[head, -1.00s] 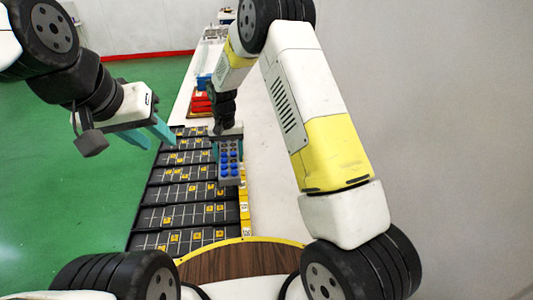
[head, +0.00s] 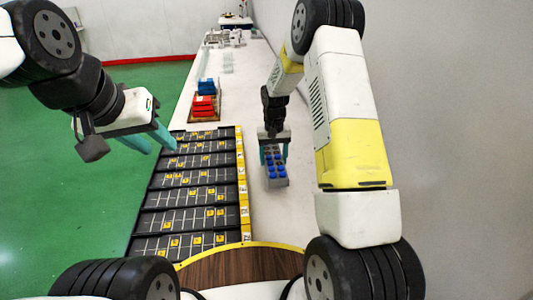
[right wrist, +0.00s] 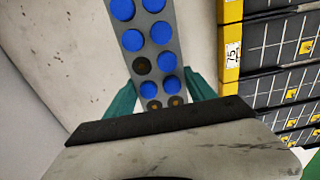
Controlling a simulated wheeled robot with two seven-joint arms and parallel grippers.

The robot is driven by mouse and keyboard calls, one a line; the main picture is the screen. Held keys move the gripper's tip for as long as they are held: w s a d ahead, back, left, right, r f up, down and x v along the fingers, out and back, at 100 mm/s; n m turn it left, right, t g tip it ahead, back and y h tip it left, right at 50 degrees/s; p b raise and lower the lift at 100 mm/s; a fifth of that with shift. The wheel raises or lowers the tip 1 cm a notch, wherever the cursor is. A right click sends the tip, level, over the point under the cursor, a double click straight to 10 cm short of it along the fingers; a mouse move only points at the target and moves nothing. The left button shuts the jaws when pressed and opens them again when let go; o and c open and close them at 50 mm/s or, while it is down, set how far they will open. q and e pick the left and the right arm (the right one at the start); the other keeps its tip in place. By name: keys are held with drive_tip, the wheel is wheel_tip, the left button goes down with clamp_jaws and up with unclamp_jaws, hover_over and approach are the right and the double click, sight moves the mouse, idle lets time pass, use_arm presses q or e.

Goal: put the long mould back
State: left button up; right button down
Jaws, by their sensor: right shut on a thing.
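The long mould (head: 277,182) is a narrow grey block with two rows of round cavities, several of them blue and a few dark. In the head view it is over the white table, to the right of the black racks. It also fills the upper middle of the right wrist view (right wrist: 148,48). My right gripper (head: 273,158) is shut on the mould, with a teal finger on each side. I cannot tell whether the mould touches the table. My left gripper (head: 152,140) is open and empty, out over the green floor by the racks' left edge.
Black sloped racks (head: 186,197) with white lines and yellow tags stand left of the mould, edged by a yellow numbered strip (head: 242,188). Red bins (head: 204,105) and blue bins (head: 206,86) stand beyond them. The white table (head: 238,95) is clear around the mould.

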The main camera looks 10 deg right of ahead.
sight(272, 159)
drive_tip(key=shift+a+f, duration=0.2)
drive_tip(key=shift+f, duration=1.35)
drive_tip(key=shift+c, duration=1.6)
unclamp_jaws()
drive_tip(key=shift+f, duration=0.15)
